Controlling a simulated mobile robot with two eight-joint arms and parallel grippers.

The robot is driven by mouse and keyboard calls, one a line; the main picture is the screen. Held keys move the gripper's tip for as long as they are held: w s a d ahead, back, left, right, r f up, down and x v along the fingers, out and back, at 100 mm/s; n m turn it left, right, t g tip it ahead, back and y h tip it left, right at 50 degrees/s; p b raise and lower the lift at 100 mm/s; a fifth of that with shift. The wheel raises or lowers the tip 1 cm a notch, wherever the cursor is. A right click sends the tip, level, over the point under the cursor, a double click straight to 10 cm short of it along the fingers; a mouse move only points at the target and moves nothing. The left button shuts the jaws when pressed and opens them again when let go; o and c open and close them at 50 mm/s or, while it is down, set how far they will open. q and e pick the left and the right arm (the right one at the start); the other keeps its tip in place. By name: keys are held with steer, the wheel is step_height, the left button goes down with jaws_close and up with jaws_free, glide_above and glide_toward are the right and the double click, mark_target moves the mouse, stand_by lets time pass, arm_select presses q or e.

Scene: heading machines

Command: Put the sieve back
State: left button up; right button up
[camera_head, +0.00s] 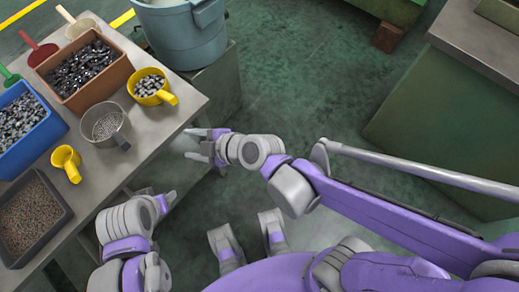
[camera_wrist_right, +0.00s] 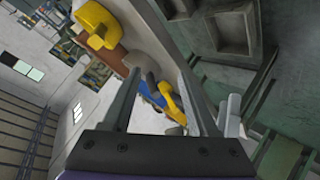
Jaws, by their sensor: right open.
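The sieve (camera_head: 106,124), a round metal cup with a mesh bottom and a dark handle, stands on the grey table between the yellow cups. Its handle points toward the table's right edge. In the right wrist view a grey rounded shape beyond the fingers (camera_wrist_right: 146,66) looks like the sieve, partly hidden. My right gripper (camera_head: 192,144) is open and empty, just off the table's right edge, to the right of the sieve and apart from it. My left gripper (camera_head: 168,199) is low beside the table's edge; its finger opening is unclear.
On the table (camera_head: 150,125) are a brown crate (camera_head: 112,83) of metal parts, a blue crate (camera_head: 52,131), a dark tray (camera_head: 66,187) of small brown pieces, a yellow cup with parts (camera_head: 163,98) and another yellow cup (camera_head: 62,155). A blue-grey bucket (camera_head: 180,40) stands behind.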

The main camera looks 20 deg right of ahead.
steer(key=s+d+f+m+g+h, duration=0.1)
steer(key=s+d+m+h, duration=0.3)
steer(key=d+m, duration=0.5)
steer(key=s+d+f+m+g+h, duration=0.1)
steer(key=s+d+f+m+h, duration=0.3)
steer(key=d+m, duration=0.4)
steer(key=s+d, duration=0.1)
steer(key=d, duration=0.5)
steer(key=shift+s+d+m+g+h, duration=0.15)
steer(key=shift+s+m+g+h, duration=0.25)
steer(key=shift+r, duration=0.1)
step_height(320, 180, up, 12)
steer(key=w+p, duration=0.1)
steer(key=p, duration=1)
steer(key=shift+w+t, duration=0.3)
steer(key=shift+w, duration=0.05)
